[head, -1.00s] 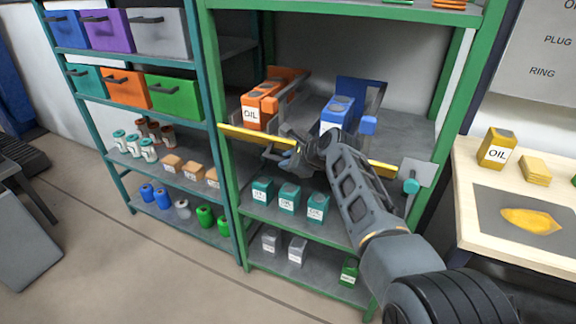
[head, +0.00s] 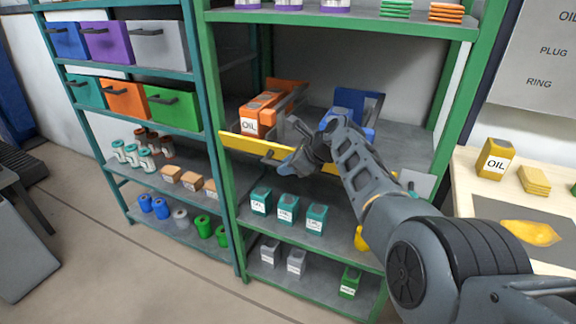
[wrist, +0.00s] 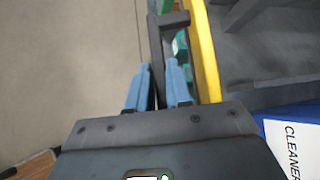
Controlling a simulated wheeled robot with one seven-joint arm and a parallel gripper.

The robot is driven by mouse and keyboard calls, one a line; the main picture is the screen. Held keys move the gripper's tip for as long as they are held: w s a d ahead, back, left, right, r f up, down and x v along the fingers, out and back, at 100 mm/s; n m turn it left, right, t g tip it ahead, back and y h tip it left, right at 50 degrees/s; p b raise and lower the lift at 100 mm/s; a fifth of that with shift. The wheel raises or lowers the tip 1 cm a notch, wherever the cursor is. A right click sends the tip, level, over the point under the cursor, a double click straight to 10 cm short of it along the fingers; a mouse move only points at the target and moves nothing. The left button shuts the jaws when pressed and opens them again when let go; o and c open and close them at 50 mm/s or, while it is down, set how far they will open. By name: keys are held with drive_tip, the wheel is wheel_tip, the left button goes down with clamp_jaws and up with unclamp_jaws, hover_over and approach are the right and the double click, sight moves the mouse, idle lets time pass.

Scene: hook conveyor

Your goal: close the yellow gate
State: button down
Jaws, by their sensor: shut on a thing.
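The yellow gate (head: 243,144) is a long bar across the front of the green shelf's middle level. Its left end is at the left post; my arm covers much of its right part. My gripper (head: 284,163) is at the gate's front, near its middle. In the wrist view, the blue fingers of my gripper (wrist: 158,88) are shut on the gate's dark handle (wrist: 156,45). The yellow gate (wrist: 207,50) curves past just right of the fingers. I cannot tell whether the gate's right end meets the right post.
Orange oil containers (head: 250,120) and a blue container (head: 338,113) stand behind the gate. Teal containers (head: 288,205) stand on the level below. A grey plate (head: 415,182) is at the right post. A wooden table (head: 463,180) stands to the right.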

drive_tip(key=c, duration=1.1)
unclamp_jaws()
drive_tip(key=shift+w, duration=0.15)
drive_tip(key=shift+d, duration=0.1)
drive_tip(key=shift+s+d+r+p, duration=0.3)
drive_tip(key=shift+r+p, duration=0.2)
drive_tip(key=shift+p+v, duration=0.6)
drive_tip(key=shift+v, duration=2.6)
drive_tip(key=shift+f, duration=0.1)
drive_tip(key=shift+c, duration=0.4)
